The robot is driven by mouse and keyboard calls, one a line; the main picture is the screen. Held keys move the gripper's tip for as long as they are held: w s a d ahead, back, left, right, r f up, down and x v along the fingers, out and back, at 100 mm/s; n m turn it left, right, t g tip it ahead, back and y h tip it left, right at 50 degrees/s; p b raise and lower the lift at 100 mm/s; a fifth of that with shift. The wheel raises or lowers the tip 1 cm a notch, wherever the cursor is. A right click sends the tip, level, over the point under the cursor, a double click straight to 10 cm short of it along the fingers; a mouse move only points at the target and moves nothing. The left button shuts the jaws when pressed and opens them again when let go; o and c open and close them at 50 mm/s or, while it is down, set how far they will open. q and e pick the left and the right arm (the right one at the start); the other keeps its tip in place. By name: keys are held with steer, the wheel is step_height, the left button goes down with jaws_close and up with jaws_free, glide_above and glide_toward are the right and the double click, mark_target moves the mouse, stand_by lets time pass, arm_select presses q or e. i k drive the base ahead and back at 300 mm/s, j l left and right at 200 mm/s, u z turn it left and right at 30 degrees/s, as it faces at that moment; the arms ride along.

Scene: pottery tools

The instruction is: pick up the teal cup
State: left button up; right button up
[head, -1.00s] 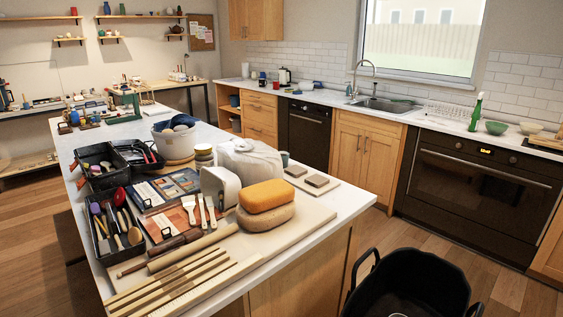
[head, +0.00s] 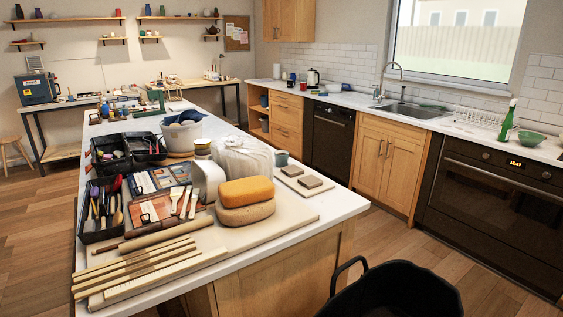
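A small grey-teal cup (head: 281,158) stands on the white island countertop (head: 338,204), close to its right edge. It is just right of and partly behind a white plastic-wrapped block (head: 243,156), so part of its side may be hidden. It is the most teal-looking cup in view, but it is small here. Neither of my grippers shows in the head view.
Stacked orange and tan sponges (head: 246,199) and a board with two dark tiles (head: 296,180) are near the cup. A black bucket (head: 395,290) stands on the floor at bottom right. Bare wooden floor (head: 390,225) lies between the island and the back cabinets.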

mark_target(282, 157)
steer(key=l+u, duration=0.15)
steer(key=l, duration=0.3)
steer(key=l+z, duration=0.1)
steer(key=z, duration=1.35)
steer(key=i+l, duration=0.1)
steer(key=l, duration=0.25)
steer(key=i+l+z, duration=0.15)
steer(key=l, duration=0.6)
steer(key=i+l, duration=0.4)
steer(key=i, duration=0.15)
steer(key=i+l, duration=0.35)
steer(key=i, duration=0.2)
steer(key=i+u, duration=0.15)
steer(key=i, duration=0.65)
steer(key=i+l+u, duration=0.1)
steer(key=i, duration=0.7)
steer(key=i+j+u, duration=0.1)
steer(key=i+u, duration=0.25)
steer(key=i+l+u, duration=0.1)
steer(key=i+u, duration=0.25)
steer(key=i, duration=0.15)
steer(key=i+l+u, duration=0.15)
steer(key=i+u, duration=0.25)
steer(key=i+j+u, duration=0.1)
steer(key=i+u, duration=0.6)
steer(key=i, duration=0.15)
steer(key=i+l+u, duration=0.1)
steer(key=i+u, duration=0.3)
